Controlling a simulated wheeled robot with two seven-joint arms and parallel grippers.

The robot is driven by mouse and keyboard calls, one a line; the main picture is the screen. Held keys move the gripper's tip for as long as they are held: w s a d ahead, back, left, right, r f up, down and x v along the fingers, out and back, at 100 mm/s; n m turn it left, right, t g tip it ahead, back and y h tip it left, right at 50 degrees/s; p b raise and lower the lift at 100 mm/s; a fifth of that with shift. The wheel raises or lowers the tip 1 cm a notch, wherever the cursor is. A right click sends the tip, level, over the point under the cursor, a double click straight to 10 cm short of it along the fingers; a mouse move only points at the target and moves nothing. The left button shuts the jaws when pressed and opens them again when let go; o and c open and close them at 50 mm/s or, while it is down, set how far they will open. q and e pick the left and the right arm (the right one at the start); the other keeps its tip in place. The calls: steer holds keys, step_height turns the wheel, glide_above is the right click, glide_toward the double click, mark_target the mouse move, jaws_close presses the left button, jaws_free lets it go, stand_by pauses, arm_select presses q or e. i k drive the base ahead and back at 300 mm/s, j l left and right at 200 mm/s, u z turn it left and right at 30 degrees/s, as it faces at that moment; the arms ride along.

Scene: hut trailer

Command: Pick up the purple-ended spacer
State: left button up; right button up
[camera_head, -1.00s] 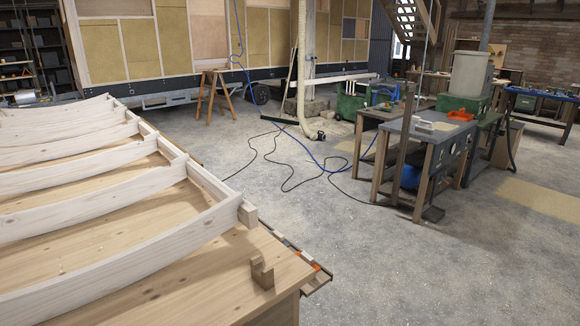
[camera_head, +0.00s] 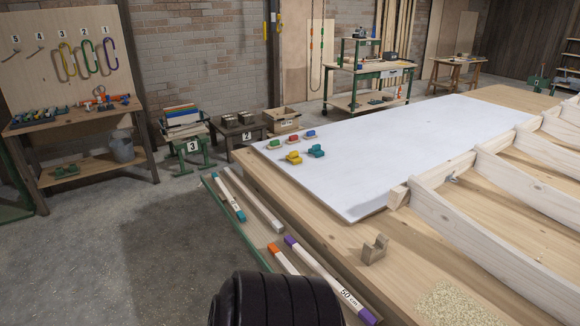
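The purple-ended spacer (camera_head: 322,273) is a long pale bar with purple ends, marked 50 cm. It lies at the near edge of the big wooden table, on a low ledge beside the table's side. Its far purple end is at the left and its near end is toward the bottom of the view. Neither of my grippers is in view. A dark ribbed rounded part, which appears to be mine, fills the bottom middle and hides part of the ledge.
An orange-ended bar (camera_head: 283,260) lies just left of the spacer. A blue-ended bar (camera_head: 230,197) and a plain bar lie farther along the ledge (camera_head: 243,236). A notched wooden block (camera_head: 374,250) stands on the tabletop (camera_head: 330,227). Grey floor (camera_head: 130,260) is clear at left.

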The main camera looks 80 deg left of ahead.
mark_target(353, 304)
steer(key=u, duration=2.3)
